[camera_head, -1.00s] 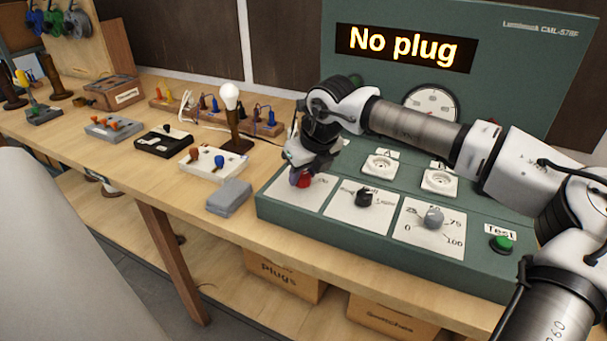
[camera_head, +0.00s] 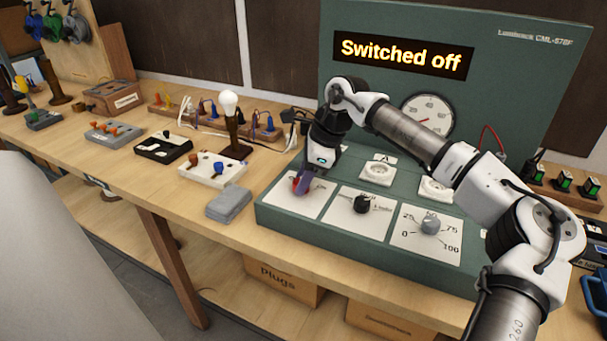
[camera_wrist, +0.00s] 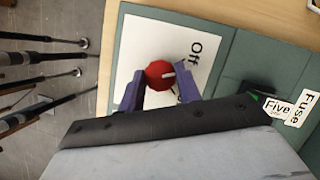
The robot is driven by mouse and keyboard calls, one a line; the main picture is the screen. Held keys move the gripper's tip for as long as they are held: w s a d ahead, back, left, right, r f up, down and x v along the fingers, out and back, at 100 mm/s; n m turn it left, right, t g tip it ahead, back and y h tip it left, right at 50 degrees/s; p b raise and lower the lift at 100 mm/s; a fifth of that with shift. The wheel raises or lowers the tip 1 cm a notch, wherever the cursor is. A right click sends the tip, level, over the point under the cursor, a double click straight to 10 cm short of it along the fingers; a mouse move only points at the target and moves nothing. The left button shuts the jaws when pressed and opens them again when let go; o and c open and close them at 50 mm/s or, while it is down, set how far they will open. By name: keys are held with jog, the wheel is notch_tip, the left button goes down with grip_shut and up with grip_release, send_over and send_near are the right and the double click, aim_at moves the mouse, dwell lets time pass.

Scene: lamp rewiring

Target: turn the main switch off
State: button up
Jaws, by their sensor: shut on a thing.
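The main switch is a red knob (camera_wrist: 158,75) on a white plate (camera_wrist: 130,62) in the wrist view, with a light pointer mark turned toward the word "Off". In the head view the red knob (camera_head: 296,184) sits at the left end of the green test bench, partly hidden by my gripper. My gripper (camera_wrist: 160,84) has its purple fingers on both sides of the knob, shut on it; it also shows in the head view (camera_head: 303,181). The display (camera_head: 404,53) on the bench reads "Switched off".
To the right on the bench panel (camera_head: 272,215) are a black knob (camera_head: 362,204) and a grey dial (camera_head: 430,224). A grey box (camera_head: 229,203) lies on the wooden table just left of the bench. A bulb on a stand (camera_head: 230,104) and switch boards stand farther left.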

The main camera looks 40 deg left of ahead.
jog(key=shift+w+a+n+g+h+p, duration=0.1)
jog(key=shift+n+g+h+p, duration=0.45)
jog(key=shift+n, duration=1.35)
jog(key=o, duration=1)
jog(key=shift+c, duration=0.2)
jog(key=b+v, duration=0.1)
jog(key=v, duration=1.3)
jog(key=shift+b, duration=0.35)
jog(key=shift+a+f, duration=0.1)
jog(key=shift+a, duration=0.05)
